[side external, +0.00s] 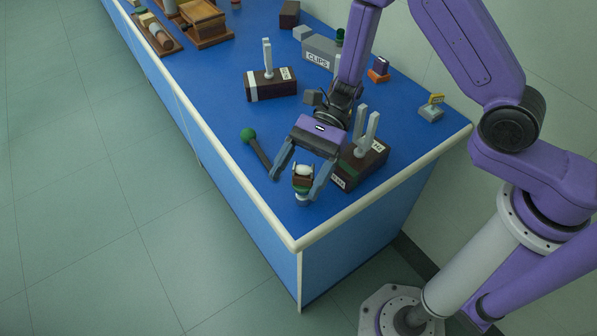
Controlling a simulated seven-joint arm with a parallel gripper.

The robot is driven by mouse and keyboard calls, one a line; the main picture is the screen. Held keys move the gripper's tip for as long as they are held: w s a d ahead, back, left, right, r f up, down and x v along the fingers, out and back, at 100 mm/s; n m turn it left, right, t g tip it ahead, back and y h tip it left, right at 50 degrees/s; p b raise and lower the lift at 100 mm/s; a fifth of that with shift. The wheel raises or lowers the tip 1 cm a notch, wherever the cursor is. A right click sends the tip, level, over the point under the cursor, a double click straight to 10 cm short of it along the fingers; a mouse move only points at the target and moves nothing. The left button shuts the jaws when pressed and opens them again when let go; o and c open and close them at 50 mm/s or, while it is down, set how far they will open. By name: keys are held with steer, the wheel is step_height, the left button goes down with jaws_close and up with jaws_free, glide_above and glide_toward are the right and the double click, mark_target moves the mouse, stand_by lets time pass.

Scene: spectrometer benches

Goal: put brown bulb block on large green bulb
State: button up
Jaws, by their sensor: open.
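My gripper (297,184) is open near the front corner of the blue bench, its two fingers spread apart. Between the fingers is a small stack: a brown block (302,184) with a rounded white top (303,170), and a pale grey base (303,199) below it. A little green shows at the block's lower part; I cannot tell whether this is a bulb under it. I cannot tell whether either finger touches the stack. A green ball (248,134) on a dark rod lies left of my gripper. A dark green knob (340,36) shows at the back by the grey CLIPS box.
A dark box with two white prongs (362,160) stands close to the right of my gripper. Another pronged box (270,84) and the CLIPS box (318,52) are farther back. The bench's pale front edge (376,188) is near; bare blue surface lies left.

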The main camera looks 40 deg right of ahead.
steer(key=shift+r, duration=0.2)
steer(key=v, duration=0.3)
steer(key=shift+r, duration=0.35)
step_height(320, 180, up, 5)
steer(key=shift+f, duration=0.25)
steer(key=shift+r, duration=0.85)
steer(key=shift+s, duration=0.15)
